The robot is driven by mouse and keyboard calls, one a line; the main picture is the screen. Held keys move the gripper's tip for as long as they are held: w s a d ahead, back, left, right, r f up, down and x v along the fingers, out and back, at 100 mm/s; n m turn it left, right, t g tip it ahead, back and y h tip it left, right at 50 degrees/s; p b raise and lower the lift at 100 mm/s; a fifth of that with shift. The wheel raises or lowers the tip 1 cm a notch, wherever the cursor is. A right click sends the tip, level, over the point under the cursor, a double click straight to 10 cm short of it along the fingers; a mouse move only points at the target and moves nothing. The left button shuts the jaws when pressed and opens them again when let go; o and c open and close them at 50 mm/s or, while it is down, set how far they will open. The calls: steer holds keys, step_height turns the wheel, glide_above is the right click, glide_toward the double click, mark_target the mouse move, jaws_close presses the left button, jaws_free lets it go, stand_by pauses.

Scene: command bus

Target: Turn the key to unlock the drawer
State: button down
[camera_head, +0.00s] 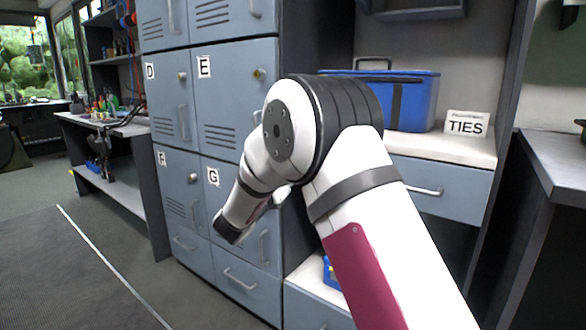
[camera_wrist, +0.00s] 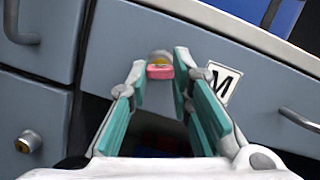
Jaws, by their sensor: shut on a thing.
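In the wrist view, a pink key (camera_wrist: 160,72) sits in a brass-coloured lock (camera_wrist: 159,57) on a blue-grey drawer front (camera_wrist: 235,108). A white label with the letter M (camera_wrist: 222,84) is just right of the lock. My gripper (camera_wrist: 160,68) has teal finger pads, one on each side of the key, and is shut on it. The contact at the fingertips is small and hard to make out. In the head view my arm hides the gripper, the key and the lock.
Grey lockers with letter labels (camera_head: 204,67) stand left of my arm. A blue cooler box (camera_head: 411,98) and a TIES sign (camera_head: 466,124) rest on a counter to the right. A bar handle (camera_wrist: 300,121) is right of the M label. Open floor (camera_head: 60,270) lies at the left.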

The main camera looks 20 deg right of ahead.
steer(key=m+g+h, duration=0.1)
steer(key=m, duration=0.3)
steer(key=shift+w+m, duration=0.1)
steer(key=shift+m, duration=0.2)
steer(key=c, duration=1.4)
jaws_free()
steer(key=shift+m+g, duration=0.3)
steer(key=shift+m, duration=0.2)
steer(key=shift+o, duration=0.2)
steer(key=shift+h, duration=0.3)
steer(key=shift+s+a, duration=0.45)
steer(key=shift+a, duration=0.2)
steer(key=shift+s+a, duration=0.4)
steer(key=shift+a, duration=0.2)
steer(key=s+a, duration=0.4)
steer(key=a, duration=0.1)
steer(key=shift+a, duration=0.3)
